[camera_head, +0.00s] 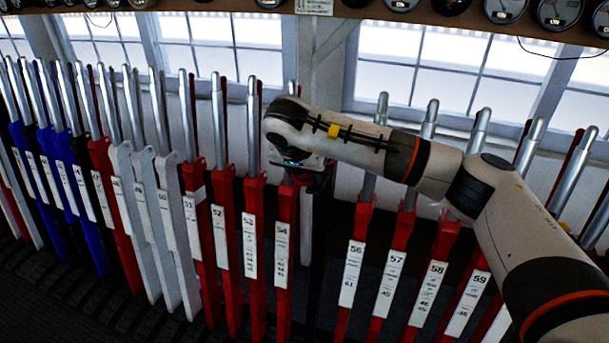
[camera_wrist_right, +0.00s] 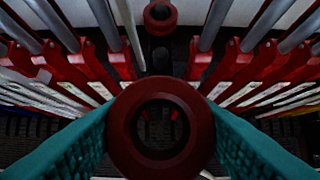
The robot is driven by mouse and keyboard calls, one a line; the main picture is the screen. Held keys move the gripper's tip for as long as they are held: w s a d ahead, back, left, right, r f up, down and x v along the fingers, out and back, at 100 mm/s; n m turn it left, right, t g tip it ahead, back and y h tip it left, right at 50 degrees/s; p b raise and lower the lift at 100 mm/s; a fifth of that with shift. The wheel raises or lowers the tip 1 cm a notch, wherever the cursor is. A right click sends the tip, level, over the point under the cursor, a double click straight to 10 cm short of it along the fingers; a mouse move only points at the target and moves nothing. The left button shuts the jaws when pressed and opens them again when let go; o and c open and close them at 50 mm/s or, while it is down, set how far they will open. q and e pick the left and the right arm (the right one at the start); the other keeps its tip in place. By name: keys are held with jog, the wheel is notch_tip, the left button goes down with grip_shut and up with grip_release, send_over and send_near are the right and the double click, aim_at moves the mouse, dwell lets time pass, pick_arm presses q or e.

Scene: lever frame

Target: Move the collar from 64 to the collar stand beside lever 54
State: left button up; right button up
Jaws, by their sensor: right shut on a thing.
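My right gripper (camera_head: 303,176) is above the row beside lever 54 (camera_head: 283,215), and its fingers are largely hidden by the arm in the head view. In the right wrist view, its two teal fingers are shut on a dark red ring-shaped collar (camera_wrist_right: 160,92). The collar's hole faces the camera. A second, smaller-looking dark red ring (camera_wrist_right: 160,14) shows ahead at the top of that view, on a dark support; I cannot tell whether this is the collar stand. Lever 64 cannot be made out. My left gripper is not in view.
Red levers flank the gripper closely, with lever 56 (camera_head: 351,262) to the right across a dark gap. White (camera_head: 172,235) and blue (camera_head: 62,190) levers stand farther left. A shelf with gauges (camera_head: 558,12) runs above the windows.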

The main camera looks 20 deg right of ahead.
jog(key=shift+w+d+f, duration=0.1)
jog(key=shift+w+d, duration=0.4)
jog(key=shift+w, duration=0.15)
jog(key=w+d, duration=0.2)
jog(key=w, duration=0.1)
jog(key=w+d, duration=0.1)
jog(key=shift+w+d+f, duration=0.15)
jog(key=shift+w+f, duration=0.15)
jog(key=shift+w, duration=0.1)
jog(key=shift+w+d+f, duration=0.1)
jog(key=shift+w+d, duration=0.4)
jog(key=shift+w, duration=0.3)
jog(key=shift+s+f+b, duration=0.1)
jog(key=shift+f+b, duration=0.2)
jog(key=shift+f+b, duration=1.75)
jog(key=shift+f, duration=1.35)
jog(key=o, duration=1)
